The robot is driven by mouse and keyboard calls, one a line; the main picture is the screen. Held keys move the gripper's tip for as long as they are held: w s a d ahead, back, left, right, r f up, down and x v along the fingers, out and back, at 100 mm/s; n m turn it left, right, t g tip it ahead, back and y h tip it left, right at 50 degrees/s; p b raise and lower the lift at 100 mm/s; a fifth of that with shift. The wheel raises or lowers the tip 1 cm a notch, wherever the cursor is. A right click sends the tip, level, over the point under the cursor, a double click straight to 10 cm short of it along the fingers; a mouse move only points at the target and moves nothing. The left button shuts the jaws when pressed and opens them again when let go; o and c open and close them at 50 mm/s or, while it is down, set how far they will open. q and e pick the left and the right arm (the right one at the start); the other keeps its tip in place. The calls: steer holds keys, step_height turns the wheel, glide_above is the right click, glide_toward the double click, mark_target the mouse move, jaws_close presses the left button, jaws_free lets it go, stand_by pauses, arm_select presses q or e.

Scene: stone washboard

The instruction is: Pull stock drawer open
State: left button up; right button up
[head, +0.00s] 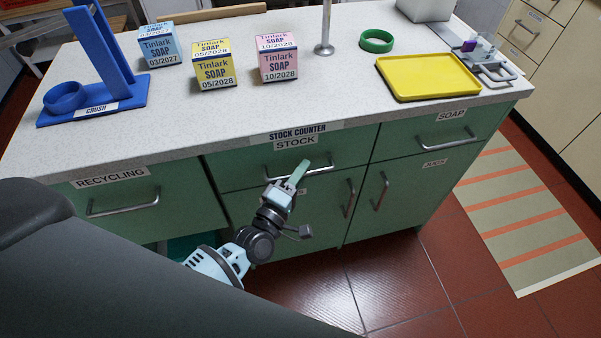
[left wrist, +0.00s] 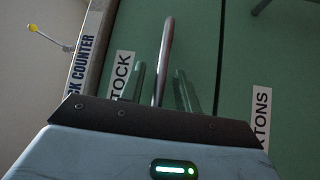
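The stock drawer (head: 345,153) is a green front under the STOCK label, and it looks flush with the counter. In the left wrist view, the handle (left wrist: 166,45) runs between the two fingers of my left gripper (left wrist: 160,82). A gap shows on each side of the bar, so the fingers look open around it. The STOCK label (left wrist: 122,75) is beside the left finger. My right gripper is not in view.
Below are green cupboard doors with upright handles (head: 349,198). The recycling drawer (head: 124,202) is at left. Soap boxes (head: 213,72), a yellow tray (head: 430,77) and a blue crush stand (head: 100,60) are on the countertop. Red floor in front looks clear.

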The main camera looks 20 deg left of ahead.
arm_select(q)
jaws_close()
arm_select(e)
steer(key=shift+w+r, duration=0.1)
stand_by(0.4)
